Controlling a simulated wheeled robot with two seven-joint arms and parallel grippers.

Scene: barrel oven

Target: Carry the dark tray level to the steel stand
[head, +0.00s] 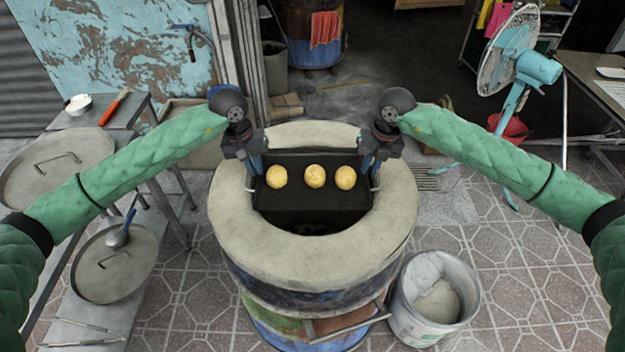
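The dark tray (313,201) lies level, as far as I can see, over or within the mouth of the barrel oven (235,218). Three round golden buns (315,176) sit on it in a row. Pale wire handles show at its left and right ends. My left gripper (255,168) points down at the left handle and my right gripper (369,168) at the right handle. Their finger gaps are too small and hidden to tell whether they are closed on the handles. A steel stand (85,335) with lids on it is at the left.
A large round lid (55,165) and a smaller lid (113,264) with a ladle (122,232) occupy the left surfaces. Tongs (85,333) lie at the front left. A white bucket (436,300) stands right of the oven. A fan (518,60) stands behind right.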

